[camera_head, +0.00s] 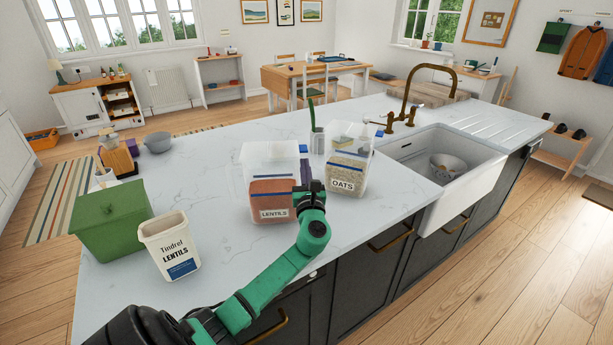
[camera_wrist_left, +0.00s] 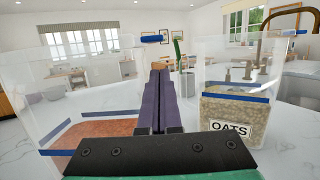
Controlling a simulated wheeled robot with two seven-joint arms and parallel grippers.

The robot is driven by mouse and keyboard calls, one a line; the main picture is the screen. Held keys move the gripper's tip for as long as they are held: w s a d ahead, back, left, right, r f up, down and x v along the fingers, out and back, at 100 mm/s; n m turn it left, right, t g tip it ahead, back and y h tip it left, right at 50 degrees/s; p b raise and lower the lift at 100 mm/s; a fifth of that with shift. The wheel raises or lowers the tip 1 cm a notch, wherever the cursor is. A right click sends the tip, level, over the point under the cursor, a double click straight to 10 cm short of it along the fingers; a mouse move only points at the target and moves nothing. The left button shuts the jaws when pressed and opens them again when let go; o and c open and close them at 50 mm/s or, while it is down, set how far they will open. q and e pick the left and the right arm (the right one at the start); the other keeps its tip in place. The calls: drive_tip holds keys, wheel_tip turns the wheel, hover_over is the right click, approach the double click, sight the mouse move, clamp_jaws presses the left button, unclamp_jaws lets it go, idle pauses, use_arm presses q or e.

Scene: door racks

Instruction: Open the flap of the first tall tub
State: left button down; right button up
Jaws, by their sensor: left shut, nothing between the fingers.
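The clear tall tub labelled LENTILS (camera_head: 271,196) stands on the island counter, holding orange lentils in its lower part. The clear tall tub labelled OATS (camera_head: 346,172) stands to its right. My left gripper (camera_head: 307,172) is shut and empty, in the gap between the two tubs. In the left wrist view its purple fingers (camera_wrist_left: 161,88) point forward, with the lentils tub (camera_wrist_left: 100,128) at left and the oats tub (camera_wrist_left: 235,112) at right. A blue strip (camera_wrist_left: 153,39) shows near the lentils tub's top. I cannot tell how either flap stands. My right gripper is not in view.
A green box (camera_head: 112,222) and an open Tindrel Lentils carton (camera_head: 170,246) stand at the counter's left. A metal canister (camera_head: 317,141) is behind the tubs. The sink (camera_head: 447,170) and brass tap (camera_head: 410,95) are at right.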

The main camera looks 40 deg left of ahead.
use_arm(q)
drive_tip(key=shift+s+d+r+p, duration=0.1)
drive_tip(key=shift+r+p, duration=0.05)
drive_tip(key=shift+r, duration=0.45)
drive_tip(key=shift+s+d+r+p, duration=0.1)
drive_tip(key=shift+r+p, duration=0.05)
drive_tip(key=shift+r, duration=0.45)
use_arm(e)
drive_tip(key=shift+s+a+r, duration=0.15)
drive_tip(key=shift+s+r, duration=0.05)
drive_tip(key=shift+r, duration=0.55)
use_arm(q)
drive_tip(key=shift+r, duration=0.1)
drive_tip(key=shift+d+r+n, duration=0.1)
drive_tip(key=shift+r+n, duration=0.1)
drive_tip(key=shift+n, duration=0.2)
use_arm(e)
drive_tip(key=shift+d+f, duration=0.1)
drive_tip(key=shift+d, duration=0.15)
